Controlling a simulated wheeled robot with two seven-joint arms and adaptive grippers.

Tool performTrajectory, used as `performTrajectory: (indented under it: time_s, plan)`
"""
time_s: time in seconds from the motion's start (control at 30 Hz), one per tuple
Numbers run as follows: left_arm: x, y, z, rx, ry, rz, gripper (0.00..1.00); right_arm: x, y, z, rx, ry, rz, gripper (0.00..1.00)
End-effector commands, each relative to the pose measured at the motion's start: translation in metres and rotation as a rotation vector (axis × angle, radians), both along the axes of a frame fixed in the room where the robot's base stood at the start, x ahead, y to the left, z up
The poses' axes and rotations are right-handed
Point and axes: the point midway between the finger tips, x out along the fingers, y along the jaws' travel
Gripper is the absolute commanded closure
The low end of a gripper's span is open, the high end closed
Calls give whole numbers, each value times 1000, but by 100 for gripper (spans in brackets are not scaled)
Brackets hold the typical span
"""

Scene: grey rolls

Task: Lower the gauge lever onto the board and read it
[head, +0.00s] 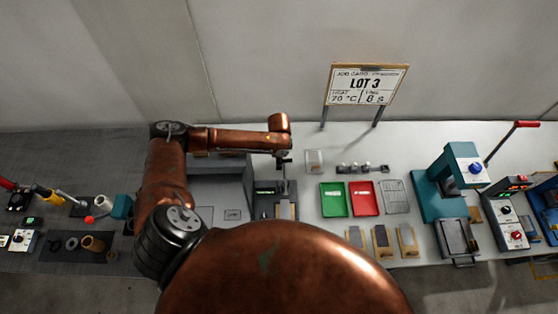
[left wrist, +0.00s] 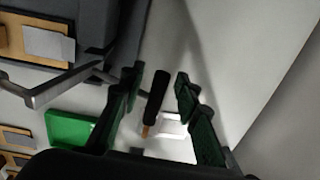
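The gauge (head: 264,204) is a dark unit with a small lit display, left of the green tray in the head view. A wooden board with a grey plate (head: 284,211) lies at its front; a like board (left wrist: 14,38) shows top left in the left wrist view. A bent grey metal lever arm (left wrist: 62,85) runs beside it. My left gripper (head: 284,158) is over the gauge's back. In the left wrist view its fingers (left wrist: 160,88) are open, either side of a black handle (left wrist: 155,95) with gaps visible. Whether the handle joins the lever is unclear. The display is too small to read.
Green (head: 333,200) and red (head: 364,199) trays and a wire rack (head: 396,197) stand to the right. Several boards (head: 381,241) lie in front. A teal press (head: 445,185) is farther right. A sign (head: 366,85) reads LOT 3, 70 °C, 8 s. My arm hides part of the left bench.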

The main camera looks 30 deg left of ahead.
Motion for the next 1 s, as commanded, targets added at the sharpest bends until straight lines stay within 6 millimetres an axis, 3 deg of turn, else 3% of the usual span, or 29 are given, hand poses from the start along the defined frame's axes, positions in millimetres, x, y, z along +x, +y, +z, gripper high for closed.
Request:
performTrajectory:
  time_s: [0.33, 0.77, 1.0]
  plan:
    - [0, 0, -6, -1, -1, 0, 70, 1, 0, 0, 0, -1, 0, 60]
    - [0, 0, -5, 0, 0, 1, 99, 2, 0, 0, 0, -2, 0, 60]
    - [0, 0, -5, 0, 0, 1, 100, 2, 0, 0, 0, -2, 0, 60]
